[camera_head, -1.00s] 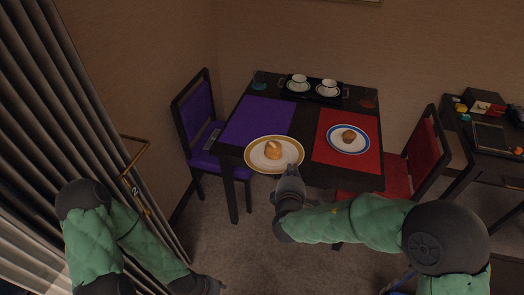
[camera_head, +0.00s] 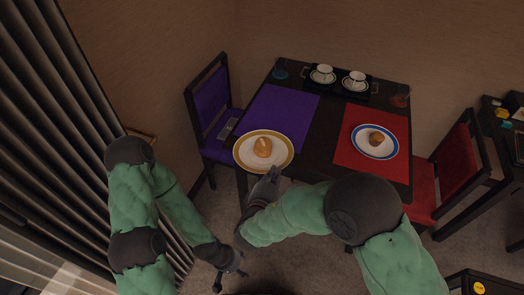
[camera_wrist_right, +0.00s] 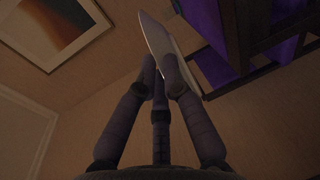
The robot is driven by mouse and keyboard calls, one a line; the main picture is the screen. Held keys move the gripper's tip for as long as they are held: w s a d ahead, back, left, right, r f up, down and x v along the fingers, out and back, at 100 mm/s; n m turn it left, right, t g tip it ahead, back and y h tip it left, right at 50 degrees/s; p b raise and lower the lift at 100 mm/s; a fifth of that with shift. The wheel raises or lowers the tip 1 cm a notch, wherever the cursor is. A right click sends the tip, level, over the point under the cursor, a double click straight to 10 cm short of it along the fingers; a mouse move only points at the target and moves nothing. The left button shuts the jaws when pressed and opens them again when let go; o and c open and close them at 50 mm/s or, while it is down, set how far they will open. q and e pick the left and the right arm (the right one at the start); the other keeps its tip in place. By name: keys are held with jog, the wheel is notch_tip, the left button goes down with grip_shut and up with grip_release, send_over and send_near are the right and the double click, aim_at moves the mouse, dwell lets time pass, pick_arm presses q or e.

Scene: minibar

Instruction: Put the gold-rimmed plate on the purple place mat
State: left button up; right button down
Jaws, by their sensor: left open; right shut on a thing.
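The gold-rimmed plate (camera_head: 247,163) carries a bread roll (camera_head: 263,147). It is at the near left edge of the dark table, overlapping the near end of the purple place mat (camera_head: 283,112) in the head view; whether it touches the mat cannot be told. My right gripper (camera_head: 272,174) is shut on the plate's near rim. The right wrist view shows its fingers (camera_wrist_right: 165,70) closed on the plate's edge (camera_wrist_right: 157,38). My left gripper (camera_head: 232,274) is open and empty, low in front of the table.
A red mat (camera_head: 346,158) holds a blue-rimmed plate (camera_head: 385,151) with a muffin. A black tray (camera_head: 340,88) with two cups stands at the back, between two glasses. A purple chair (camera_head: 212,101) stands left and a red chair (camera_head: 454,165) right.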

aim_at(272, 160)
jog(key=w+f+b, duration=0.1)
jog(key=w, duration=0.2)
jog(key=w+f+b, duration=0.1)
jog(key=w+f, duration=0.1)
jog(key=w, duration=0.1)
jog(key=w+a+f+b, duration=0.1)
jog(key=w, duration=0.1)
jog(key=shift+w+f, duration=0.4)
jog(key=w+f+b, duration=0.4)
jog(key=f, duration=0.4)
jog(key=shift+w+f, duration=0.2)
jog(key=shift+w, duration=0.15)
jog(key=c, duration=1.4)
grip_release()
jog(key=shift+a+f, duration=0.1)
jog(key=shift+o, duration=0.2)
jog(key=shift+s, duration=0.15)
